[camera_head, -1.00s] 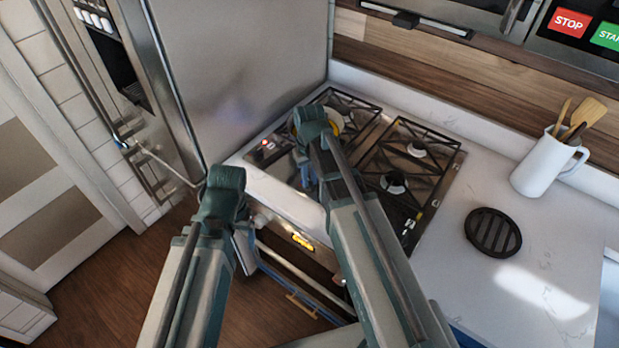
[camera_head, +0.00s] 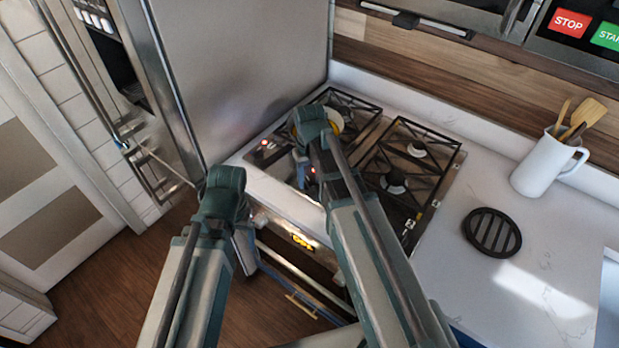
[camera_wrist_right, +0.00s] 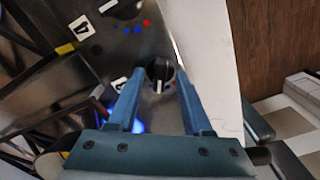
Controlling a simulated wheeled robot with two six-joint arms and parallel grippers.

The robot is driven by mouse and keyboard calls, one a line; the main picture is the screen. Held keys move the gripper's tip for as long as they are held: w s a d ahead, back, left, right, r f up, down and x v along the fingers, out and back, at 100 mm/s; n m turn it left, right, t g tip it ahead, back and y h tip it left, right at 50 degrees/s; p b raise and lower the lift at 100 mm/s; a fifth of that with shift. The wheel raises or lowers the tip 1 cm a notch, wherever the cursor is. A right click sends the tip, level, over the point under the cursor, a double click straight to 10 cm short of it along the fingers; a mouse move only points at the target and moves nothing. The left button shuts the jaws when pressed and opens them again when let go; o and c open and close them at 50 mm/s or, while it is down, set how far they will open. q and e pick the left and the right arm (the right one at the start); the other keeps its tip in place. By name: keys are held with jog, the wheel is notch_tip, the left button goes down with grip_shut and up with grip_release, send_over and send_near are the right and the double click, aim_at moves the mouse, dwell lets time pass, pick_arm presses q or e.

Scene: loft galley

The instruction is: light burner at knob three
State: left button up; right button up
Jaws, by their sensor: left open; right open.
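In the right wrist view a black knob (camera_wrist_right: 158,73) with a white pointer line sits between the tips of my open right gripper (camera_wrist_right: 158,82). Whether the fingers touch it I cannot tell. Another black knob (camera_wrist_right: 122,8) is at the top, with blue and red marks beside it. White number labels (camera_wrist_right: 81,27) lie on the dark hob surface; I cannot read them surely. A blue glow (camera_wrist_right: 138,127) shows beside the left finger. In the head view my right gripper (camera_head: 303,172) is over the front of the gas hob (camera_head: 408,240), largely hidden by its wrist. My left gripper (camera_head: 245,248) is open in front of the counter.
A tall steel appliance (camera_head: 245,70) stands left of the hob. A round black trivet (camera_head: 492,232) and a white utensil jug (camera_head: 545,165) are on the right counter, which has clear room between them. An oven handle (camera_head: 300,275) runs below the front edge.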

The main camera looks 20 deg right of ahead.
aim_at(309, 183)
notch_tip(309, 183, up, 14)
jog(key=p, duration=1.3)
jog(key=shift+p, duration=0.35)
jog(key=shift+f, duration=0.15)
jog(key=s+a+f+n+b, duration=0.1)
jog(key=s+a+f+b, duration=0.4)
jog(key=s, duration=0.2)
jog(key=s+a+f+n+h+b, duration=0.1)
jog(key=s+a+f+b, duration=0.4)
jog(key=s+f+b, duration=0.1)
jog(key=shift+s+a, duration=0.4)
jog(key=shift+s, duration=0.5)
